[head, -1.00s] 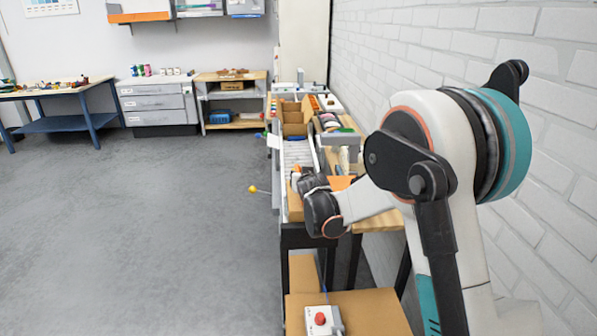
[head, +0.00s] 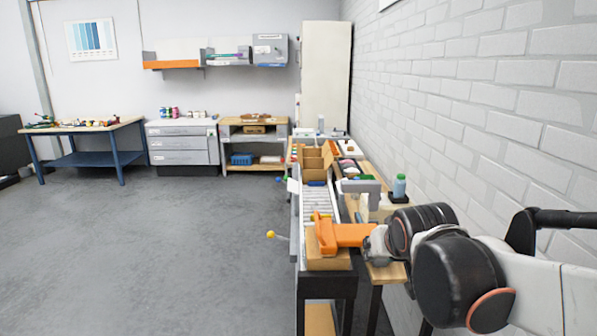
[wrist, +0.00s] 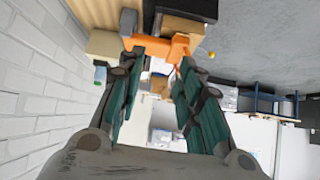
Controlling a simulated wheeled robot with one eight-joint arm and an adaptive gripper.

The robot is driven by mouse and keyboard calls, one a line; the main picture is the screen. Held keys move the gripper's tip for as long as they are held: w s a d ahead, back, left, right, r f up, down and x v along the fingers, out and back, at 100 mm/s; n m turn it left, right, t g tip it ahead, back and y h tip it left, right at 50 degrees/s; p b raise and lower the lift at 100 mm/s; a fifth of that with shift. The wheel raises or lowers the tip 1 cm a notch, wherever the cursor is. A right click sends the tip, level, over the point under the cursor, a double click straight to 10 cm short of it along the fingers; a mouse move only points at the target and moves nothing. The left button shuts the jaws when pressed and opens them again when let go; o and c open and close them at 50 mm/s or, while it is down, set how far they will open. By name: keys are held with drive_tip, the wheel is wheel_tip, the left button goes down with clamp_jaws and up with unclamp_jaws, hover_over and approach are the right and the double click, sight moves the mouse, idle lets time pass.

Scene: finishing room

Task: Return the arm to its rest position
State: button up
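My gripper (wrist: 163,58) shows in the wrist view with its two teal-padded fingers spread well apart and nothing held between them. An orange tool-like thing (head: 342,234) lies on a cardboard box at the near end of the conveyor. It also shows in the wrist view (wrist: 150,43), beyond the fingertips and partly covered by them. I cannot tell how far the fingertips are from it.
A yellow-knobbed lever (head: 271,234) sticks out left. The grey floor (head: 150,250) to the left is clear.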

drive_tip(key=s+d+f+g, duration=0.1)
drive_tip(key=s+f, duration=0.2)
drive_tip(key=s, duration=0.7)
drive_tip(key=s+d+f+g, duration=0.1)
drive_tip(key=s+f, duration=0.2)
drive_tip(key=s, duration=0.8)
drive_tip(key=shift+s+g, duration=0.2)
drive_tip(key=shift+g, duration=0.1)
